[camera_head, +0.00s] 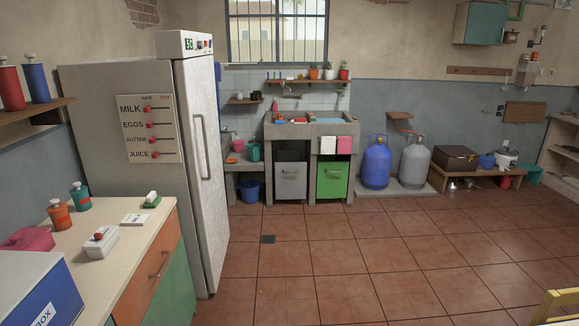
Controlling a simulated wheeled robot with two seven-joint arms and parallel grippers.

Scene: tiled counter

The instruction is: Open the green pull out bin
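The green pull out bin (332,181) sits under the tiled sink counter at the back of the room, to the right of a grey pull out bin (291,183). Its green front has a small light handle near the middle and looks flush with the counter's legs, so it appears shut. A pink cloth and a white cloth hang from the counter edge just above it. Neither of my grippers shows in the head view.
Open tiled floor (330,260) lies before the bins. The fridge (180,150) and a counter (120,255) stand at the left. Blue (376,165) and grey (413,163) gas cylinders stand right of the green bin. A yellow chair (556,303) is at the lower right.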

